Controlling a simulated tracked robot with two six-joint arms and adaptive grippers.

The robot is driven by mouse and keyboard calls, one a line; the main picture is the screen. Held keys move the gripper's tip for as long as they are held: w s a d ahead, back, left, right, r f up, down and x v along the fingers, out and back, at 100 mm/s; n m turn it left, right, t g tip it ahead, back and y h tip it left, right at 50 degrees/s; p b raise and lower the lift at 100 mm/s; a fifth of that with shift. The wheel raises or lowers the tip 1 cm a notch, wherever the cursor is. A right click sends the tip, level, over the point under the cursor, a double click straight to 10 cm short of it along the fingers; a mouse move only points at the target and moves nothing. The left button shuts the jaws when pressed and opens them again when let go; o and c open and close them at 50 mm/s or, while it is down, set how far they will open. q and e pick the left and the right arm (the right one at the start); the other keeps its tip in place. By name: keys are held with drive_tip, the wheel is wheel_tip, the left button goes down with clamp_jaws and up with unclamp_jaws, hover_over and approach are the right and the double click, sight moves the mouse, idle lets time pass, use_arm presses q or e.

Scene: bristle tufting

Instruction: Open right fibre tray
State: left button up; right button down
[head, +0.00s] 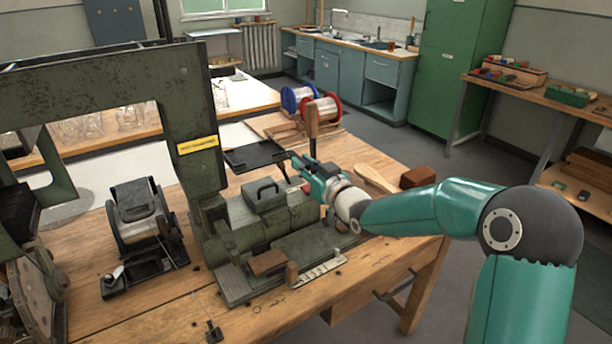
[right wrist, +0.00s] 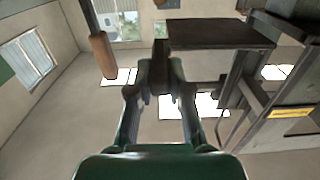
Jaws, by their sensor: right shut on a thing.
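A dark flat plate (head: 255,156), which looks like the right fibre tray or its lid, sticks out to the right of the green machine frame. In the right wrist view the plate (right wrist: 222,34) spans the top, with a dark block (right wrist: 161,60) at its left end. My right gripper (head: 296,165) is at the plate's right end. In the right wrist view its fingers (right wrist: 159,90) close around the dark block. The fingers hide part of the block, and the tray's inside is not visible. My left gripper is not in view.
The green machine (head: 265,220) stands on a wooden bench (head: 160,318). Two spools (head: 310,105), one blue and one red, stand behind the plate. A lever with a wooden handle (right wrist: 103,55) hangs left of my fingers. A brown block (head: 418,177) lies near the bench's right edge.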

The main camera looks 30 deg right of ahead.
drive_tip(key=shift+d+r, duration=0.1)
drive_tip(key=shift+d, duration=0.2)
drive_tip(key=c, duration=1.1)
unclamp_jaws()
drive_tip(key=s, duration=1.2)
drive_tip(key=shift+a+f, duration=0.1)
drive_tip(key=shift+f, duration=0.1)
